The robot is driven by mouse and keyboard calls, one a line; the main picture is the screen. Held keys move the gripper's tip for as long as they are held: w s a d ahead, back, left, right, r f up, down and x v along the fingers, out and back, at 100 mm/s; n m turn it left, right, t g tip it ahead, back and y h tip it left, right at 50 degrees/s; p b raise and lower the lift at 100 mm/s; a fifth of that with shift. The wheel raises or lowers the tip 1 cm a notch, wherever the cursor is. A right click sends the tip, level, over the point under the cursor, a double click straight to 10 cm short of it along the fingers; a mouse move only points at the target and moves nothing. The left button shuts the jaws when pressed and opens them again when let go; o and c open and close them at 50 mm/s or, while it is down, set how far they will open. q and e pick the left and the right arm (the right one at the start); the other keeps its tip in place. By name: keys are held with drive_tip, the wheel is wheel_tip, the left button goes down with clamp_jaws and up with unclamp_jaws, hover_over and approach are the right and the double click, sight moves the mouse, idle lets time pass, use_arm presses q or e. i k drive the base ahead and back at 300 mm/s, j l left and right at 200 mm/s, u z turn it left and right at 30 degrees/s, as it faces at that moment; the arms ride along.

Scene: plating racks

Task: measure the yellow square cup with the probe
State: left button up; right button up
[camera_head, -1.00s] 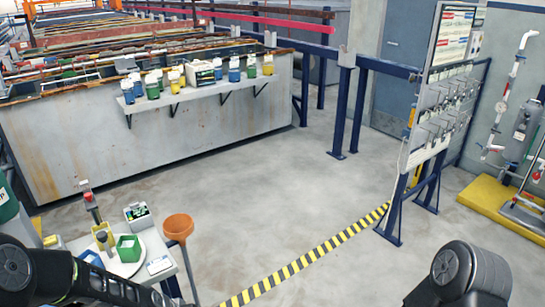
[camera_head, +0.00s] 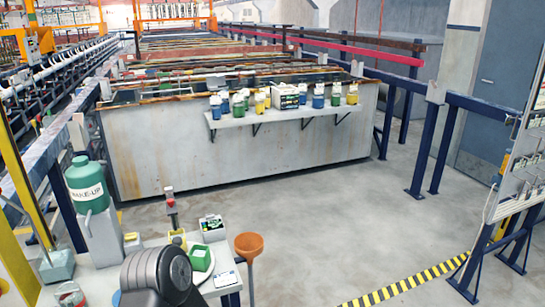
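A small yellow cup (camera_head: 178,240) stands on the small table at lower left, partly hidden behind other things. A green square cup (camera_head: 200,257) stands on a round white plate (camera_head: 204,273) in front of it. An upright grey and red device (camera_head: 171,208) rises just behind the yellow cup; I cannot tell if it is the probe. A box with a dark display (camera_head: 213,227) sits to the right. A black link of my arm covers part of the table front. Neither gripper shows.
A green "MAKE-UP" jug (camera_head: 88,185) stands on a grey block at the left. An orange funnel (camera_head: 249,244) is at the table's right side. A shelf (camera_head: 280,119) with several bottles hangs on the long tank. The floor to the right is open.

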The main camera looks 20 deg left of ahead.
sight(171, 206)
drive_tip(key=i+j+u, duration=0.15)
drive_tip(key=u, duration=1.1)
